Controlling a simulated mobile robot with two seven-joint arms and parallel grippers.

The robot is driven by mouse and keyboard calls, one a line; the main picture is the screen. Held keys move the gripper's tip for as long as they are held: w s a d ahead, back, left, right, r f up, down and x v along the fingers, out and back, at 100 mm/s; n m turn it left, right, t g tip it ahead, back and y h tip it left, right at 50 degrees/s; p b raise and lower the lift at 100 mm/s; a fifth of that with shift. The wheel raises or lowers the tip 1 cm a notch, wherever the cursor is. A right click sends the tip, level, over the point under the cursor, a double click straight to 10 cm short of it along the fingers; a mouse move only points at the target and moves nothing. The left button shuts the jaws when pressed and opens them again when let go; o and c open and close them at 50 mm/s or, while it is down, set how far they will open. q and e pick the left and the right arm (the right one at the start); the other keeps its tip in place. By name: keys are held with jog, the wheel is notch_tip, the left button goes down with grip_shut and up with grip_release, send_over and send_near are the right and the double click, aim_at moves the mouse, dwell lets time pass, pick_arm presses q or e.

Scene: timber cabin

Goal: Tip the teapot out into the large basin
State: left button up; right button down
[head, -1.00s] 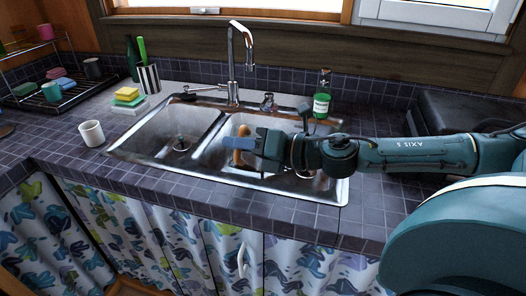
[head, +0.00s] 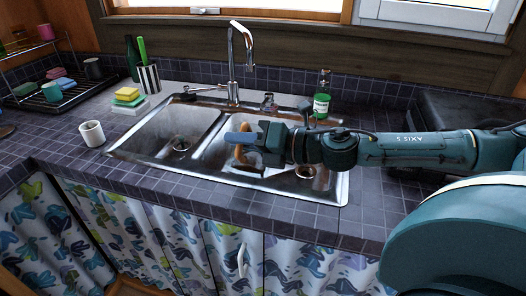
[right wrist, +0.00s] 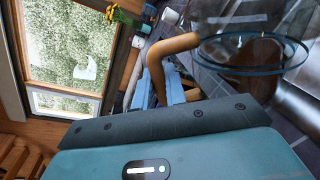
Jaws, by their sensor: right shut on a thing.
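My right gripper (head: 240,138) is over the right-hand basin (head: 325,186) of the steel sink. Its blue fingers are shut on the teapot's tan handle (head: 241,155). In the right wrist view the handle (right wrist: 163,52) passes between the fingers (right wrist: 175,90) and joins a clear glass teapot (right wrist: 215,50) with a dark brown content in it. In the head view the glass body is hard to make out and partly hidden behind the gripper. Whether liquid is leaving the teapot cannot be told. The left-hand basin (head: 165,125) looks empty. My left gripper is not in view.
A chrome tap (head: 232,65) rises behind the sink. A green bottle (head: 322,98) stands behind it at the right. A white cup (head: 92,133) and stacked sponges (head: 128,97) are to the left. A dish rack (head: 50,100) is at the far left.

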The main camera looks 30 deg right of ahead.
jog(key=shift+w+d+r+m+p, duration=0.2)
jog(key=shift+w+d+m+p, duration=0.05)
jog(key=shift+w+d+m, duration=0.2)
jog(key=shift+w+d+r+m+p, duration=0.2)
jog(key=shift+w+d+m, duration=0.1)
jog(key=shift+d+m, duration=0.1)
dwell(0.6)
